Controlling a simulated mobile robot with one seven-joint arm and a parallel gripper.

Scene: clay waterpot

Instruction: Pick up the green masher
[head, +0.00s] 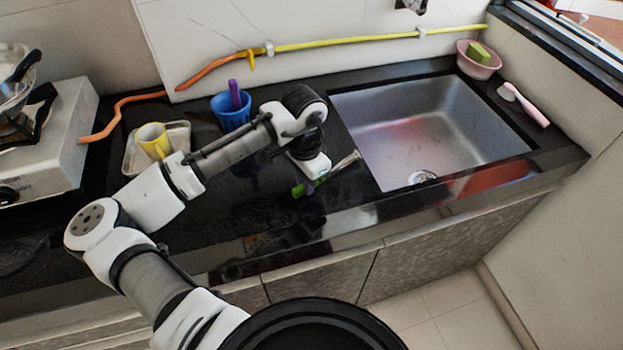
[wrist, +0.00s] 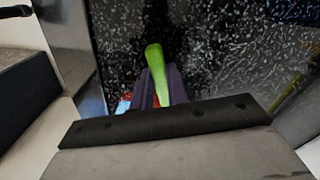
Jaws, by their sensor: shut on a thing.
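The green masher has a green handle (head: 299,191) and a metal end (head: 346,161) that shows to the right of my gripper in the head view. It is at the black counter, left of the sink. My gripper (head: 312,184) is shut on the masher, with its fingers around the handle. In the wrist view the green handle (wrist: 157,75) stands out between the two dark fingers (wrist: 159,97). The rest of the masher is hidden there. I cannot tell whether the masher touches the counter.
The steel sink (head: 430,135) lies right of my gripper. A blue cup (head: 229,113) with a purple thing in it and a tray (head: 130,158) with a yellow mug (head: 153,141) stand to the left. A pink bowl (head: 478,68) and a pink-handled brush (head: 531,109) are at the right.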

